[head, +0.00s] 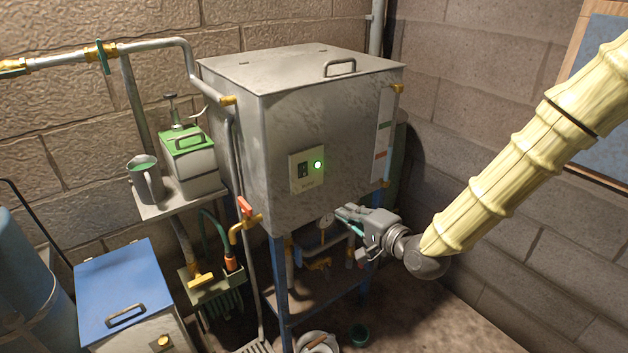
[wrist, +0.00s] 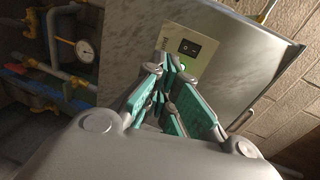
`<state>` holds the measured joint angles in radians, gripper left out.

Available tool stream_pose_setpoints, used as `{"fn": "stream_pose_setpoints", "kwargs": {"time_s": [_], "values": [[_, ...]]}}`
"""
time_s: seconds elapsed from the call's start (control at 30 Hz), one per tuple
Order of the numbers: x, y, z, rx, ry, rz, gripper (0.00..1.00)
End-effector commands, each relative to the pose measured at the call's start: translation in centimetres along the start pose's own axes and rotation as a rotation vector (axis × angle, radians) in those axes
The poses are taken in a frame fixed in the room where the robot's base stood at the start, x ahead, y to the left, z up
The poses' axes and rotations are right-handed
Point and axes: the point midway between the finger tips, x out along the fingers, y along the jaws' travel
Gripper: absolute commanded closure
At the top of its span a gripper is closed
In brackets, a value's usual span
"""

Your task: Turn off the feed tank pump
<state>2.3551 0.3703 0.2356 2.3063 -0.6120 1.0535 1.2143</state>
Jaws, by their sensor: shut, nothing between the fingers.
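The feed tank (head: 330,120) is a large grey metal box on blue legs in the middle of the head view. My gripper (head: 345,212) is shut and empty, below and right of the plate, near the tank's lower front. Its teal-padded fingers (wrist: 170,70) point towards the plate. I see no contact with the switch.
A pressure gauge (head: 326,221) and pipes sit under the tank. A red-handled valve (head: 245,207) is at its lower left corner. A shelf holds a green-topped can (head: 190,150) and a jug (head: 146,180). A blue-lidded box (head: 122,285) stands front left.

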Motion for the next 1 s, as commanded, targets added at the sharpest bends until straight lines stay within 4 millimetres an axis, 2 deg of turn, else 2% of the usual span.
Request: {"fn": "stream_pose_setpoints", "kwargs": {"time_s": [0.03, 0.1, 0.2, 0.67, 1.0], "values": [[0.1, -1.5, -0.2, 0.015, -0.003, -0.031, 1.00], [0.2, -2.8, -0.3, 0.032, -0.008, -0.058, 1.00], [0.2, -3.6, -0.3, 0.042, -0.012, -0.076, 1.00], [0.8, -3.6, -0.3, 0.043, -0.012, -0.074, 1.00], [5.0, -4.0, -0.2, 0.041, -0.013, -0.074, 1.00]]}}
